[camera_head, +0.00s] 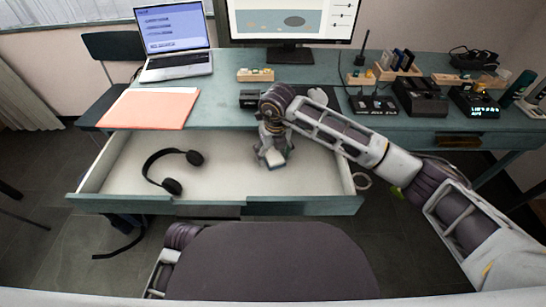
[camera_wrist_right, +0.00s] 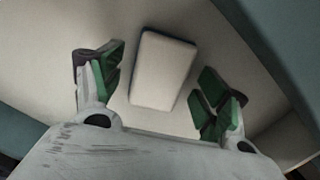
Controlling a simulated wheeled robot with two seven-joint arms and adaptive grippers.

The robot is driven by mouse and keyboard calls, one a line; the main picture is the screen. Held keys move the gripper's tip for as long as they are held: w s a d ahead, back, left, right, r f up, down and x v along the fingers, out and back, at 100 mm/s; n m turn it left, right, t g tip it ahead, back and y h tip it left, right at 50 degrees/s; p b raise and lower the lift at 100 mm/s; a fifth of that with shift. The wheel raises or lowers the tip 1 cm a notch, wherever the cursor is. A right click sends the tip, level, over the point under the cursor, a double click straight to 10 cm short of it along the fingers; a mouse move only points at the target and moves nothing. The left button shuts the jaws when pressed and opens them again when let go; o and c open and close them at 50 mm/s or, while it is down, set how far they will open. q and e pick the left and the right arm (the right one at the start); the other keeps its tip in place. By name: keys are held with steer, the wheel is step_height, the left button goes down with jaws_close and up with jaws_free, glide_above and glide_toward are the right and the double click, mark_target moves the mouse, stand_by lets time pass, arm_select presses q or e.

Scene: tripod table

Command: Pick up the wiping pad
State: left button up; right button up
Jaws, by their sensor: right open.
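The wiping pad (camera_wrist_right: 163,66) is a small white rounded block with a dark edge, lying on the pale floor of the open drawer (camera_head: 225,181). In the head view the pad (camera_head: 275,158) shows only in part below my right gripper (camera_head: 270,152). My right gripper points down into the drawer. In the right wrist view the green-padded fingers of the right gripper (camera_wrist_right: 163,87) are open, one on each side of the pad, with visible gaps between. Nothing is held. My left gripper does not show.
Black headphones (camera_head: 174,170) lie in the drawer's left half. The drawer's front wall (camera_head: 300,208) and sides surround the pad. On the desk stand a laptop (camera_head: 172,40), a monitor (camera_head: 290,20), an orange folder (camera_head: 150,108) and several small devices.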

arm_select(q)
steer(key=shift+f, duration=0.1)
arm_select(e)
steer(key=shift+f, duration=0.1)
stand_by(0.3)
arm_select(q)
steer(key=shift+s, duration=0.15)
arm_select(e)
steer(key=c, duration=1)
steer(key=shift+r, duration=0.25)
